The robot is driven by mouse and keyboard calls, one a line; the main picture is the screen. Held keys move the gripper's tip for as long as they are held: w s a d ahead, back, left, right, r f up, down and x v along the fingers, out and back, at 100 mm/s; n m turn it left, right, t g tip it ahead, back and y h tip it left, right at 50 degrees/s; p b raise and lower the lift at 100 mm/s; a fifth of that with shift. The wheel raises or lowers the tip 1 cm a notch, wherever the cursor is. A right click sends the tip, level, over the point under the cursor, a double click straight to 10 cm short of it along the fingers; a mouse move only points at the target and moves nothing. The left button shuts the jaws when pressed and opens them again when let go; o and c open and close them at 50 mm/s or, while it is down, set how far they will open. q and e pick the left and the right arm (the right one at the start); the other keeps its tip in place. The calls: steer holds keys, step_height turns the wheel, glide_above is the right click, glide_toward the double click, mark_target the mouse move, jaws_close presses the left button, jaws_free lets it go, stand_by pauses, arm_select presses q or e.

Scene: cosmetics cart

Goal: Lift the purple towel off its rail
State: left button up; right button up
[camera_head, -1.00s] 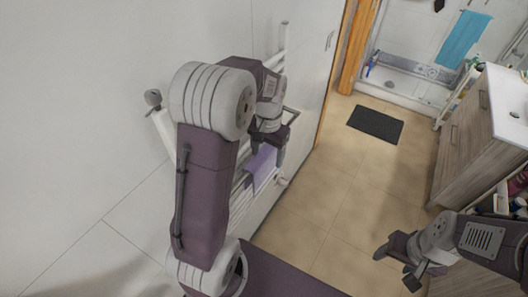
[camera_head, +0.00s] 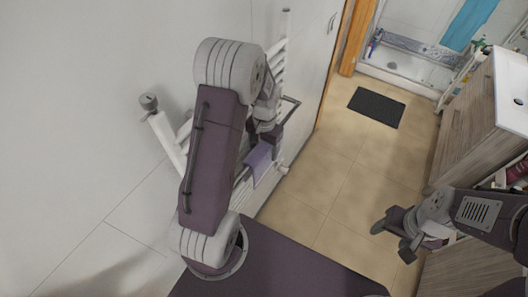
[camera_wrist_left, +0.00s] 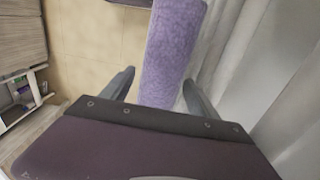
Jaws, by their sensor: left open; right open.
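The purple towel (camera_head: 258,160) hangs on the white towel rail (camera_head: 165,138) on the left wall, partly hidden behind my left arm in the head view. In the left wrist view the towel (camera_wrist_left: 170,55) runs down between the two fingers of my left gripper (camera_wrist_left: 158,90). The fingers stand apart on either side of it, with a visible gap at the left finger. In the head view my left gripper (camera_head: 268,135) is at the towel's upper part, mostly hidden by its own arm. My right gripper (camera_head: 393,236) is open and empty over the floor at the right.
A wooden vanity (camera_head: 463,130) with a white top stands at the right. A dark mat (camera_head: 377,107) lies on the tiled floor before the shower. A blue towel (camera_head: 470,22) hangs at the back. The floor between is clear.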

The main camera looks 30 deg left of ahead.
arm_select(q)
steer(key=shift+f, duration=0.55)
steer(key=shift+s+d+f, duration=0.15)
steer(key=shift+f, duration=0.05)
jaws_close()
step_height(320, 180, up, 18)
steer(key=f+b, duration=0.1)
steer(key=b, duration=0.2)
steer(key=s+d+r+b, duration=0.1)
steer(key=d+b, duration=0.3)
steer(key=d, duration=1.4)
steer(key=shift+s, duration=0.15)
